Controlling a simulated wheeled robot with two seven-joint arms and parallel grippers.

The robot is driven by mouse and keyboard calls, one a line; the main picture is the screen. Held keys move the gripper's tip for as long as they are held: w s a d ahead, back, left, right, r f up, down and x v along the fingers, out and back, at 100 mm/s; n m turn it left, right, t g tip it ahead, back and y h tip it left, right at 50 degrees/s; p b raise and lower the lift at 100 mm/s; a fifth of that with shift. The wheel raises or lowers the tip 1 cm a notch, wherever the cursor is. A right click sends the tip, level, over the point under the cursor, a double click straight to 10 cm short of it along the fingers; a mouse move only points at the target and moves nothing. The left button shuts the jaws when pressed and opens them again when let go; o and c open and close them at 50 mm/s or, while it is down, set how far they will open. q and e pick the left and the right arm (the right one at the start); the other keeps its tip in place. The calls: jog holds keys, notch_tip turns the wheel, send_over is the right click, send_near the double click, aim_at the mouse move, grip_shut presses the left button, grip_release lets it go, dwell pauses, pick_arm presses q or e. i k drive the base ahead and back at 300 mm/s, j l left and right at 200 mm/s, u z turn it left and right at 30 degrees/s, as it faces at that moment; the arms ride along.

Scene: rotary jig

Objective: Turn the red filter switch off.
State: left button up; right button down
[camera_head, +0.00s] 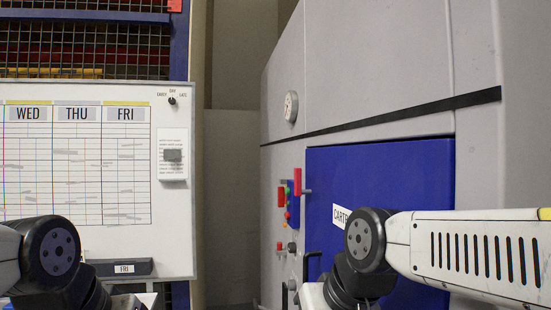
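Several small red parts sit on the side of a grey machine (375,60), left of its blue door (385,175). An upper red part (298,181) sticks up by the door's edge. A red block (281,196) is just left of it, next to a column of small coloured dots. A lower red part (280,246) sits below. I cannot tell which one is the filter switch or what position it is in; no readable label shows beside them. My two arms show at the lower left and lower right, but neither gripper is in view.
A whiteboard (75,210) with a weekday chart stands at left, with a black dial (172,101) and a white switch box (173,160). A round gauge (291,106) is higher on the machine. My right arm crosses in front of the blue door's lower part.

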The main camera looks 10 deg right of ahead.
aim_at(281, 197)
jog(key=i+j, duration=0.5)
jog(key=j, duration=0.15)
jog(key=i+j+z, duration=0.1)
jog(key=i+j, duration=0.4)
jog(key=j, duration=0.15)
